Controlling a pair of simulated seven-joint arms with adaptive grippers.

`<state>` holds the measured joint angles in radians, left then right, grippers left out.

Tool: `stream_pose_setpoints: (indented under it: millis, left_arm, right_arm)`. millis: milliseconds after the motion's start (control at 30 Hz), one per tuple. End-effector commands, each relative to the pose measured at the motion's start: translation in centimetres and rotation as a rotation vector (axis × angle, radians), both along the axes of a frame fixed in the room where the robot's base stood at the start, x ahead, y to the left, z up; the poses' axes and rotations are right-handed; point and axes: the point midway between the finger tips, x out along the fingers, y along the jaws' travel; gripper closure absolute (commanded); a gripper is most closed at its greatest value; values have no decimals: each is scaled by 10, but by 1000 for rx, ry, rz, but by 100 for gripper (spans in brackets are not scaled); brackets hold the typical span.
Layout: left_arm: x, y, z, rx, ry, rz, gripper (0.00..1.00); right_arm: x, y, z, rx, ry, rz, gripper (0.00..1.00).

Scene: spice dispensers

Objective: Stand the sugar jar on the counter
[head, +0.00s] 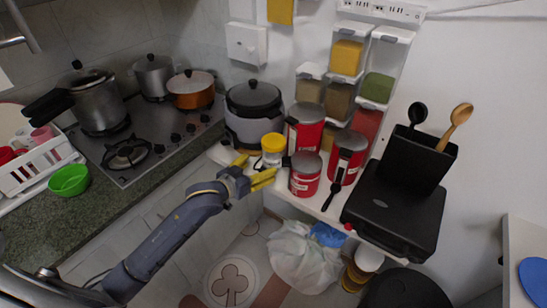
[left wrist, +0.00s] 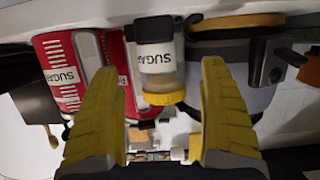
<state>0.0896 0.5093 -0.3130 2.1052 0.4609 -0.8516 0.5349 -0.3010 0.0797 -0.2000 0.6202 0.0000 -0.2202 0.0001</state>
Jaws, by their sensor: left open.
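A small white jar with a yellow lid and a SUGAR label (head: 272,147) stands among red tins on the narrow white shelf (head: 318,208). In the left wrist view the small jar (left wrist: 157,60) appears inverted, its yellow lid toward me, between and beyond my fingertips. A larger red tin (left wrist: 75,75) beside it also carries a SUGAR label. My left gripper (head: 258,168) is open and empty, its yellow fingers just in front of the small jar; it also shows in the left wrist view (left wrist: 158,72). The green-black counter (head: 105,205) is at left. My right gripper is not in view.
Red tins (head: 305,174) crowd the jar's right side, and a grey-black cooker (head: 254,108) stands behind left. A black case (head: 395,210) with a utensil holder fills the shelf's right end. A green bowl (head: 69,180) and white dish rack (head: 40,165) occupy the counter's left.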

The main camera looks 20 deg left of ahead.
Motion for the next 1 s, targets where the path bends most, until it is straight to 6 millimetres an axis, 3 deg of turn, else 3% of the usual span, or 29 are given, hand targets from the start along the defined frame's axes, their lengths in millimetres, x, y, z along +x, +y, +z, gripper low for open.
stream_pose_setpoints:
  millis: [200,567,1000]
  left_arm:
    - [28,-9,-9,0,0,1,22]
    - [45,-15,-15,1,-1,0,22]
    - [84,-28,-29,1,-1,1,22]
  right_arm:
    - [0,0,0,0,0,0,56]
    - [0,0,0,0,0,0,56]
    - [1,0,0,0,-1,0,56]
